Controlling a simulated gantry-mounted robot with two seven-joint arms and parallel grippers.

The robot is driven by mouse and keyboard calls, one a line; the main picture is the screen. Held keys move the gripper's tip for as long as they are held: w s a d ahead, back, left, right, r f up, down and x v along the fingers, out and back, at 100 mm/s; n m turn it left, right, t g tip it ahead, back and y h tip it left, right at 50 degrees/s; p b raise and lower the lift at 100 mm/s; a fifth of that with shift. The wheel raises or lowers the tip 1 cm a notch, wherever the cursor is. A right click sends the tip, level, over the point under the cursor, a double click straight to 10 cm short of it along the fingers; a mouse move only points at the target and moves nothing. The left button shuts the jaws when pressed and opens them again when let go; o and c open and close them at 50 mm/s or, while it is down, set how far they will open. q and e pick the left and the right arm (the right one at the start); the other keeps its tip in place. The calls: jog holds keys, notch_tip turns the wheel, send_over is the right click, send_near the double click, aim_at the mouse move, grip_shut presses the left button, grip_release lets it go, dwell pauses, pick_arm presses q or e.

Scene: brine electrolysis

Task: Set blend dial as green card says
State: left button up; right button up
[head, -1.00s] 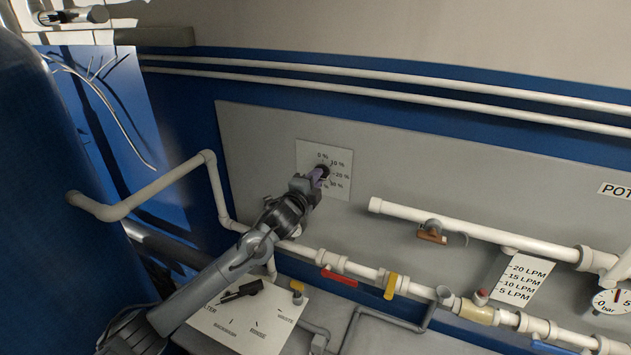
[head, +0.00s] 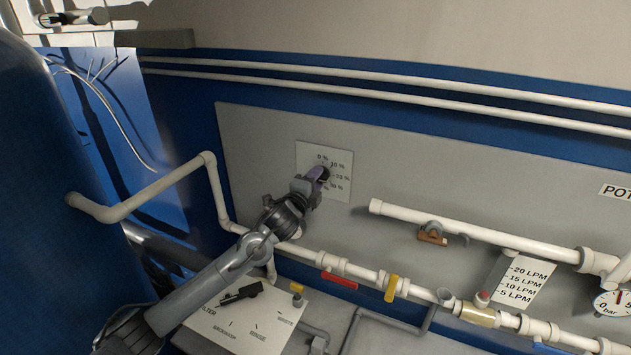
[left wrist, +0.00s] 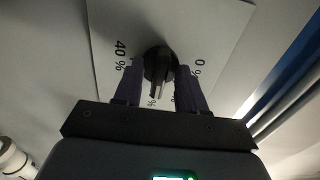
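The blend dial is a dark round knob (left wrist: 160,64) on a white plate (head: 342,161) with percent marks, fixed to the grey wall panel. In the head view, my left gripper (head: 318,174) is at the dial and partly covers it and some lower marks. In the left wrist view, the purple fingers of my left gripper (left wrist: 159,86) stand on either side of the knob, with a visible gap at the left finger. The marks 40 % and 0 % show beside them. The knob's exact pointing is unclear. No green card shows. My right gripper is out of view.
White pipes run below and right of the dial, with a red-handled valve (head: 339,279), a yellow-handled valve (head: 391,288) and an orange-brown handle (head: 432,237). A flow scale card (head: 522,280) and a pressure gauge (head: 612,303) are at right. A filter selector plate (head: 270,325) lies below my left arm.

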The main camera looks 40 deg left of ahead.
pick_arm(q)
jog(key=shift+s, duration=0.1)
jog(key=b+v, duration=0.2)
jog(key=v, duration=0.8)
jog(key=shift+s+b, duration=0.3)
jog(key=shift+f, duration=0.1)
